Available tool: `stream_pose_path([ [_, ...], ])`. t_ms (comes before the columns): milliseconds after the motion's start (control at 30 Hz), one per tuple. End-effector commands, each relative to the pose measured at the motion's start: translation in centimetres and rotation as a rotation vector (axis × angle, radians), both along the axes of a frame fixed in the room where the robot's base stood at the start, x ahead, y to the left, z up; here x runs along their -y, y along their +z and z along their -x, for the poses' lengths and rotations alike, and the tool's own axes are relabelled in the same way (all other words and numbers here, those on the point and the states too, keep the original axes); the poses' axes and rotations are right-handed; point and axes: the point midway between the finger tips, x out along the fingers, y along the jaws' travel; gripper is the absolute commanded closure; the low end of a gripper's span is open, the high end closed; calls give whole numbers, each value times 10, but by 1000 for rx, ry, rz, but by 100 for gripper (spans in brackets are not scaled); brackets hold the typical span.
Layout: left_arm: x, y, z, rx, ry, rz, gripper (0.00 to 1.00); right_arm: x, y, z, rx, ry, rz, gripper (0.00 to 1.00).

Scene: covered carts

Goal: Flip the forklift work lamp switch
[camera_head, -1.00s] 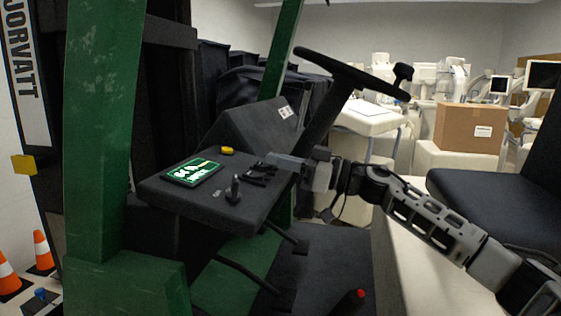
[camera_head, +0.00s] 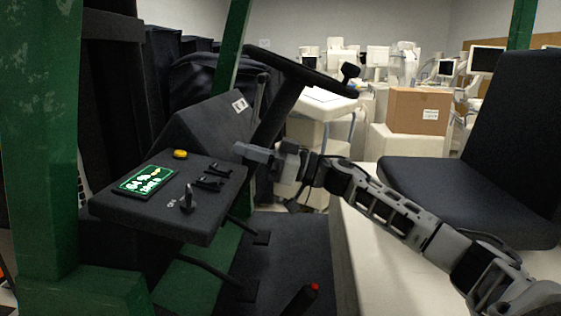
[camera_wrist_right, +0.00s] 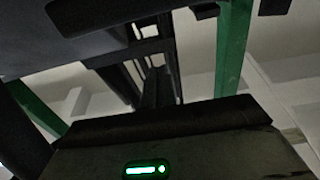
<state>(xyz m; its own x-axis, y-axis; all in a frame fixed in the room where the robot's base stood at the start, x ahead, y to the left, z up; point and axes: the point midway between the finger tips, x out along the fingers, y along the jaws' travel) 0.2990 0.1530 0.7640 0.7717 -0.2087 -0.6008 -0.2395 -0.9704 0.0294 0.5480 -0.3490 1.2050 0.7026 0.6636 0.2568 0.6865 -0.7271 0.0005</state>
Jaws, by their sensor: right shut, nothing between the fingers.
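The forklift's dark console (camera_head: 165,218) stands left of centre in the head view. Its top carries two small black switches or levers, a rear one (camera_head: 219,169) and a front one (camera_head: 208,184), and an upright black knob lever (camera_head: 187,201). I cannot tell which is the work lamp switch. My right gripper (camera_head: 240,149) is shut and empty. It shows near the console's back right edge, apart from the switches. My left gripper is out of view. The wrist view shows no switch clearly.
A green lit panel (camera_head: 147,181) and a yellow button (camera_head: 180,154) are on the console. The steering wheel (camera_head: 300,71) rises behind the gripper. Green posts (camera_head: 42,150) stand left. The black seat (camera_head: 450,198) and a red-tipped lever (camera_head: 303,298) are right and below.

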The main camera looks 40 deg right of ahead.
Motion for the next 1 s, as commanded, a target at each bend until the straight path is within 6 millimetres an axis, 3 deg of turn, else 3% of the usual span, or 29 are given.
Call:
stream_pose_path([
  [33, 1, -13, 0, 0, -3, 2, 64, 8, -22, 8, -12, -1, 4, 100],
  [300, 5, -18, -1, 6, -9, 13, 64, 36, -41, 38, -8, 2, 2, 100],
  [533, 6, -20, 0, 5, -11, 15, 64, 45, -46, 49, -4, 3, 0, 100],
  [1000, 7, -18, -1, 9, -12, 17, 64, 46, -45, 50, -2, 2, 0, 100],
])
